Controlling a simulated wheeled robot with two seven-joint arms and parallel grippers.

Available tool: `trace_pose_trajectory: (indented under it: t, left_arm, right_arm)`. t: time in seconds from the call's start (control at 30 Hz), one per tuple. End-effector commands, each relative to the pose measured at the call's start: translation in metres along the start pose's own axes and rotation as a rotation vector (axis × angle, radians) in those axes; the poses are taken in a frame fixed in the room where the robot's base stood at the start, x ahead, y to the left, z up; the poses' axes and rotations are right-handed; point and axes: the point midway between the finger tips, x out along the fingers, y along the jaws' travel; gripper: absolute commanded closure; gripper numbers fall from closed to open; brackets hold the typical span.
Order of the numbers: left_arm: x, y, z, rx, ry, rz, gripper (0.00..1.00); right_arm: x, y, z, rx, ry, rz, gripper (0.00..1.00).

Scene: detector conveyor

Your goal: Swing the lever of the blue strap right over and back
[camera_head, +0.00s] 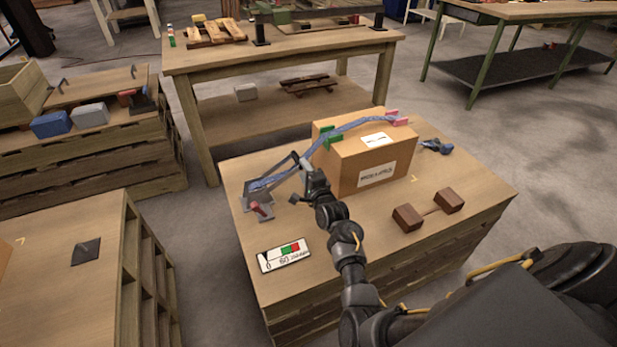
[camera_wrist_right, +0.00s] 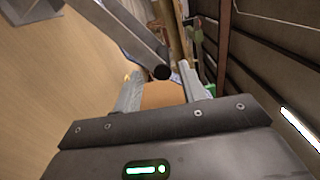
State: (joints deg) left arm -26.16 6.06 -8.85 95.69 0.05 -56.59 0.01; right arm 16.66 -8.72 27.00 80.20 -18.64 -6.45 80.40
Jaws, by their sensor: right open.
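The blue strap (camera_head: 350,127) runs over the cardboard box (camera_head: 378,158) and down its left side to a grey ratchet base (camera_head: 258,196) on the wooden bench top. The strap's grey lever (camera_head: 280,167) stands raised at a slant from the ratchet, its upper end close to my right gripper (camera_head: 304,170). In the right wrist view the lever (camera_wrist_right: 118,30) crosses from the upper left, and its dark round end lies just in front of the open fingers of the gripper (camera_wrist_right: 160,88). I cannot tell whether they touch. My left gripper is out of view.
Green (camera_head: 331,138) and pink (camera_head: 393,117) corner pieces sit under the strap. A white gauge plate (camera_head: 285,255) lies in front, brown blocks (camera_head: 407,218) at the right. A blue tool (camera_head: 437,146) lies behind them.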

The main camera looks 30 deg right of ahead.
Motion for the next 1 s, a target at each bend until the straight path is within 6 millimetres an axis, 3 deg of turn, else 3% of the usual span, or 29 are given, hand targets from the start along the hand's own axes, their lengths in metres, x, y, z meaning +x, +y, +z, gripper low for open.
trace_pose_trajectory:
  t: [0.1, 0.3, 0.87, 1.0]
  left_arm:
    - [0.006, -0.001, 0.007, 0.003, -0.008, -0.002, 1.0]
    - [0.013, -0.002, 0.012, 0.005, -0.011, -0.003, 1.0]
    - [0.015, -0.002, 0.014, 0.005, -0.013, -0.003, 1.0]
    - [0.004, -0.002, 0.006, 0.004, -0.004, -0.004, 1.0]
  right_arm:
    - [-0.022, 0.0, 0.001, 0.0, 0.0, 0.002, 0.59]
    - [-0.042, 0.0, 0.001, 0.0, -0.002, 0.002, 0.59]
    - [-0.046, 0.001, 0.001, 0.0, -0.002, 0.002, 0.59]
    - [-0.058, 0.009, -0.001, -0.098, -0.011, 0.058, 0.59]
